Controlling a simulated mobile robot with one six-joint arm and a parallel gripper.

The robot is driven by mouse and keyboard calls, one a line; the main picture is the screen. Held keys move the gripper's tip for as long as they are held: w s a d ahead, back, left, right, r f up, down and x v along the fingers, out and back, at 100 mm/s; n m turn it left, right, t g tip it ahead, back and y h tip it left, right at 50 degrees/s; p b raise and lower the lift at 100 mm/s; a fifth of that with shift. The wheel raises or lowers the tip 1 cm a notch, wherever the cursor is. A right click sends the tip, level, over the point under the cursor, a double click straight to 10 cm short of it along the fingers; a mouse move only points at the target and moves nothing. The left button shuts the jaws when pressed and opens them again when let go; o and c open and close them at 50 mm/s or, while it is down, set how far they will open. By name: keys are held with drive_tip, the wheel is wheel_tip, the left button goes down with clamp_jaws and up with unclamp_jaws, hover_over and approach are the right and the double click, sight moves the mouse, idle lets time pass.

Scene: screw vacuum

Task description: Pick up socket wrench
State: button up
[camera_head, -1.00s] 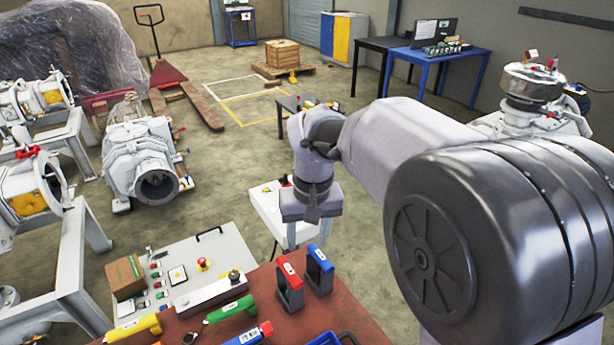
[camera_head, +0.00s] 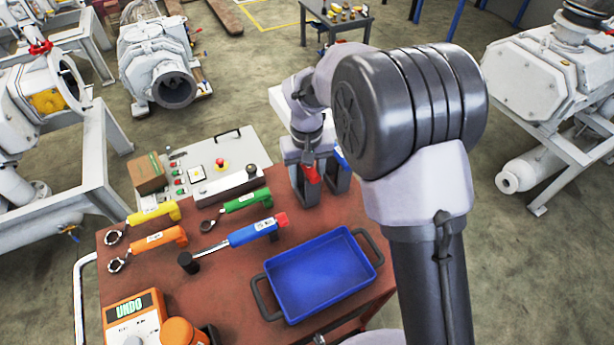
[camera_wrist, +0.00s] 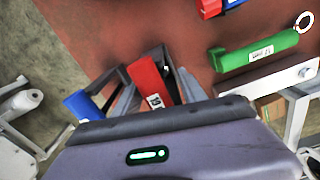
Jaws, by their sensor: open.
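A long tool with a blue handle, a red end and a metal shaft, which looks like the socket wrench (camera_head: 250,232), lies on the red-brown table. Its shaft ends at a black cylinder (camera_head: 188,262). My gripper (camera_head: 308,168) is open and points down at the table's far edge, right of and beyond this tool. It is over a red-handled tool (camera_wrist: 146,80) in a grey frame, which shows close to the jaws in the wrist view. A blue-handled tool (camera_wrist: 82,106) in a similar frame is beside it. Contact cannot be told; my gripper partly hides both tools in the head view.
Green (camera_head: 247,201), yellow (camera_head: 153,212) and orange (camera_head: 160,238) ring-ended tools lie on the table (camera_head: 215,295). A blue tray (camera_head: 320,272) stands at the front right. A control panel (camera_head: 215,160) is behind the table. An orange UNDO box (camera_head: 135,318) is at the front left.

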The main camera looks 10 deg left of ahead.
wheel_tip(320, 180, down, 2)
drive_tip(key=shift+f, duration=0.1)
clamp_jaws()
idle(1.3)
